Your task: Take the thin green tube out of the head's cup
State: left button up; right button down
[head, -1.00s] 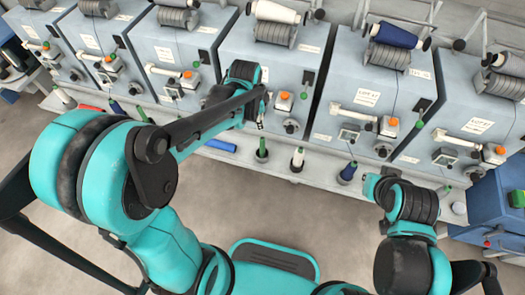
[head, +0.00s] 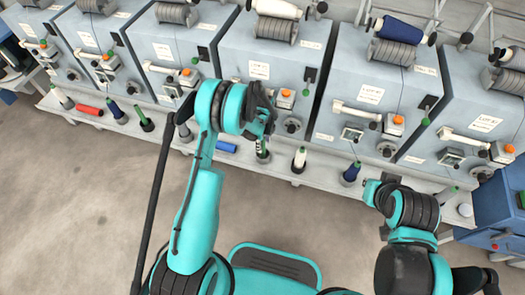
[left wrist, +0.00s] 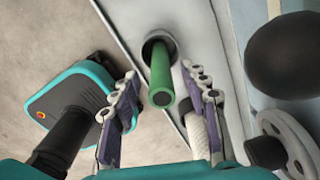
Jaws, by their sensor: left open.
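The thin green tube (left wrist: 161,75) stands in a dark round cup (left wrist: 158,42) in the left wrist view, its open end toward the camera. My left gripper (left wrist: 159,72) is open, with one finger on each side of the tube. Gaps show between the tube and both fingers. In the head view the left gripper (head: 264,138) hangs above a dark cup (head: 263,157) on the front ledge, and it hides most of the tube there. My right arm shows at the right of the head view, but its fingers cannot be seen.
A row of blue-grey machines (head: 270,65) stands behind the ledge. A white bobbin (head: 299,160) and a dark blue bobbin (head: 351,174) stand to the right of the cup. A blue roll (head: 226,146) lies to the left. The floor in front is clear.

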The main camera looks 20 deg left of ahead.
aim_at(263, 149)
pick_arm(q)
jog(key=f+b, duration=0.1)
jog(key=f, duration=0.1)
jog(key=f+b, duration=0.1)
jog(key=f, duration=0.2)
jog(key=shift+w+a+f+b, duration=0.2)
jog(key=shift+f+b, duration=0.15)
jog(key=shift+b, duration=0.05)
jog(key=shift+r, duration=0.15)
jog(key=shift+c, duration=0.6)
jog(key=c, duration=0.9)
